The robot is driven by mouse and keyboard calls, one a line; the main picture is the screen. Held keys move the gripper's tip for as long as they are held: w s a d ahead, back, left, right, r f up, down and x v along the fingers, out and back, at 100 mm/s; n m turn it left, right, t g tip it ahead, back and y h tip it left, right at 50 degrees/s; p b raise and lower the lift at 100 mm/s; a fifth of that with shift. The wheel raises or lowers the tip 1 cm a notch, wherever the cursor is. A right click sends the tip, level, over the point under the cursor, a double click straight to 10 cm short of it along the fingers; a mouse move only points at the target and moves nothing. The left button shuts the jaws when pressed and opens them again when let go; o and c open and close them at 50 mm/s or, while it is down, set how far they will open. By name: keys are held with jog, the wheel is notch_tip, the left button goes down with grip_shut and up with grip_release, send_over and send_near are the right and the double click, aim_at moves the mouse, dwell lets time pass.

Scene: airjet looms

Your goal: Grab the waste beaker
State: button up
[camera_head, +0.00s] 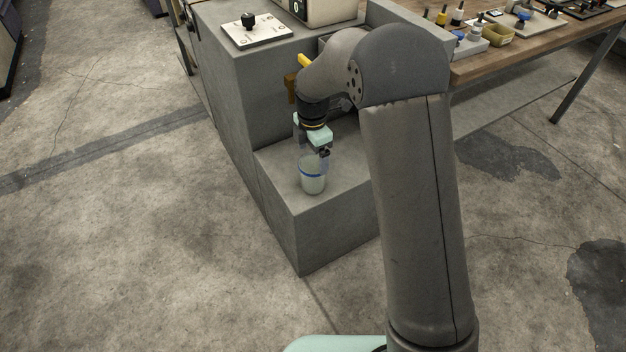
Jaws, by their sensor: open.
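The waste beaker (312,183) is a clear, pale cup with a blue band near its rim. It stands upright on the low grey step (292,205), near the step's front left edge. My gripper (314,158) points down directly over the beaker, its fingers at about rim height. The jaws are open. The fingers are small and overlap the beaker's rim in this view, so I cannot tell whether they touch it or sit around it.
A taller grey block (228,85) rises behind the step and carries a white plate with a black knob (249,20). The concrete floor at left is clear.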

aim_at(313, 170)
notch_tip(313, 170, down, 7)
jog(key=shift+s+d+r+b, duration=0.1)
jog(key=shift+b, duration=0.7)
jog(key=c, duration=1.1)
